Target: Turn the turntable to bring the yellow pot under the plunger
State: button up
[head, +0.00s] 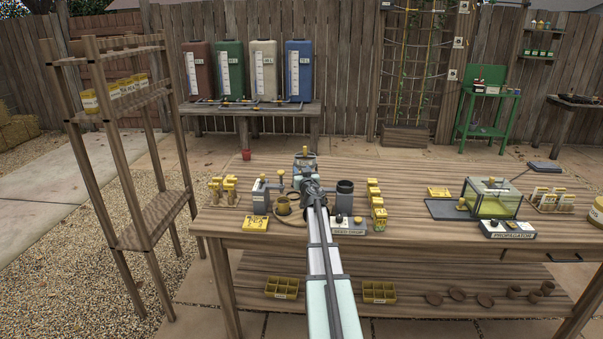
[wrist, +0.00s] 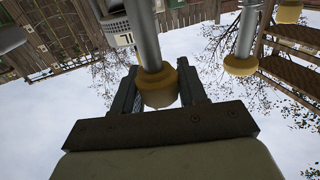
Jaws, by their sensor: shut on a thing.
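In the head view my arm reaches over the workbench and my gripper (head: 305,172) is near the middle of it. In the wrist view my gripper (wrist: 157,90) is shut on a yellow knob (wrist: 158,92) at the end of a grey rod (wrist: 146,35). A yellow-topped plunger (head: 281,174) stands just left of my gripper in the head view. Below it a yellow pot (head: 283,206) sits by the round tan turntable (head: 291,220), which my arm partly hides. I cannot tell whether the pot is exactly under the plunger.
A second yellow knob on a rod (wrist: 240,65) hangs in the wrist view. A seed drop unit (head: 348,226) stands right of my arm, a yellow pea box (head: 255,223) left. The propagator (head: 493,199) is further right.

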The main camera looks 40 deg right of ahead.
jog(key=o, duration=1)
jog(key=shift+s, duration=0.1)
jog(key=v, duration=1.3)
jog(key=shift+s+a, duration=0.15)
jog(key=shift+s, duration=0.05)
jog(key=shift+c, duration=0.2)
